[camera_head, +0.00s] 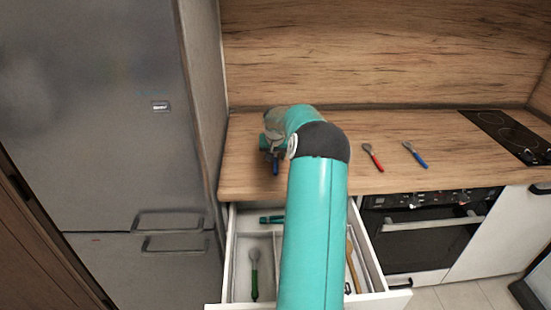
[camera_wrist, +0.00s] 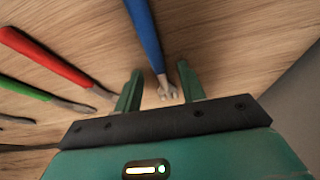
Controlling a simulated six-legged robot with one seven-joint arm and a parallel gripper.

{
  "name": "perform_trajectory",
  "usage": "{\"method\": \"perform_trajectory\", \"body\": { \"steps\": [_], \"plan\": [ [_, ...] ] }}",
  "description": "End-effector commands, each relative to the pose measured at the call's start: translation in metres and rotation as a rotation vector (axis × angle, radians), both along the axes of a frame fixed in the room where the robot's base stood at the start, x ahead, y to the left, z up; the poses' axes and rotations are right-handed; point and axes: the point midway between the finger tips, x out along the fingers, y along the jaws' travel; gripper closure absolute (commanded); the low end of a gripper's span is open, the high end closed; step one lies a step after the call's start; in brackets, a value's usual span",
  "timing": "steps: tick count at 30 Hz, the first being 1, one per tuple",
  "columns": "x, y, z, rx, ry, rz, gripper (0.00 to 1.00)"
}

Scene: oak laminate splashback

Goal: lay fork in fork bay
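The fork has a blue handle (camera_wrist: 146,32) and metal tines (camera_wrist: 168,92) and lies on the wooden worktop. In the wrist view my gripper (camera_wrist: 158,68) is open, with one finger on each side of the fork's metal neck and a gap on both sides. In the head view the fork's blue handle (camera_head: 275,166) shows just below my gripper (camera_head: 269,150), and my arm hides much of this area. The open drawer (camera_head: 236,243) below has divided bays. A green-handled spoon (camera_head: 254,272) lies in its left bay. I cannot tell which bay is for forks.
A red-handled utensil (camera_head: 373,157) and another blue-handled one (camera_head: 415,154) lie on the worktop to the right. A wooden-handled utensil (camera_head: 352,266) lies in the drawer's right part. The wrist view shows red (camera_wrist: 45,57) and green (camera_wrist: 24,89) handles left. A fridge (camera_head: 100,120) stands left.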

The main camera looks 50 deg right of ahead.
Motion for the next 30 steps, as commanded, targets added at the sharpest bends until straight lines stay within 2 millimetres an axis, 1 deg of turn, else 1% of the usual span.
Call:
{"method": "perform_trajectory", "body": {
  "steps": [10,16,26,30],
  "plan": [
    [0.0,0.0004,-0.0032,0.001,0.001,0.0,0.6],
    [-0.0003,0.0002,-0.0031,0.001,0.001,0.0,0.99],
    [-0.0005,0.0001,-0.0028,0.001,0.001,0.0,1.0],
    [-0.0008,-0.0003,0.0012,0.0,0.0,-0.001,1.0]
  ]
}}
